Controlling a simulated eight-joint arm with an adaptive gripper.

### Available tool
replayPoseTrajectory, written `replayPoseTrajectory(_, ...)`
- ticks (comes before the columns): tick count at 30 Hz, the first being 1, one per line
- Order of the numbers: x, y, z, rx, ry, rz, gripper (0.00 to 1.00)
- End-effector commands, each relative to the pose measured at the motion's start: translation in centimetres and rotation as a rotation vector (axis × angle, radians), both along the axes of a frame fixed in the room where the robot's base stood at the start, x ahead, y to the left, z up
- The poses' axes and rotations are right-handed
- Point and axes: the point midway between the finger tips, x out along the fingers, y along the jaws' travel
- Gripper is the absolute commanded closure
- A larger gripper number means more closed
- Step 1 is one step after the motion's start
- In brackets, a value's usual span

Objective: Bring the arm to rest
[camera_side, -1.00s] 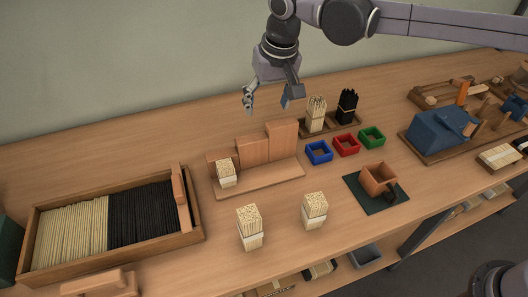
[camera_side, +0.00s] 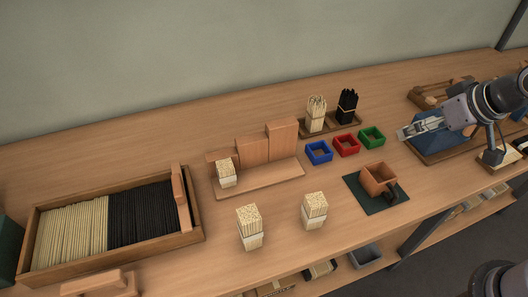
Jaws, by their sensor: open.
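My gripper (camera_side: 418,131) is at the right of the side view, above the blue machine (camera_side: 432,144) and partly in front of it. Its fingers point left and are apart, with nothing between them. My arm comes in from the right edge, and most of it is out of the picture. I cannot tell how high the gripper is above the machine.
Three small trays, blue (camera_side: 319,152), red (camera_side: 346,145) and green (camera_side: 372,137), sit left of my gripper. A wooden cup (camera_side: 378,178) stands on a dark mat (camera_side: 362,196). Pale bundles (camera_side: 249,227) and a stepped wooden stand (camera_side: 262,178) are farther left.

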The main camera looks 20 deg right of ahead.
Motion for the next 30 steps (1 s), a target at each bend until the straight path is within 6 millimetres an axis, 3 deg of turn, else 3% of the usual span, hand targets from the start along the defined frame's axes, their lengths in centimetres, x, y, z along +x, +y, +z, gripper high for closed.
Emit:
replayPoseTrajectory(3,-1.9,-1.3,-1.5,-0.015,-0.029,-0.009,0.32)
replayPoseTrajectory(8,-3.0,-2.1,-2.6,-0.026,-0.049,-0.011,0.32)
replayPoseTrajectory(30,-3.1,-2.2,-2.7,-0.028,-0.052,-0.012,0.32)
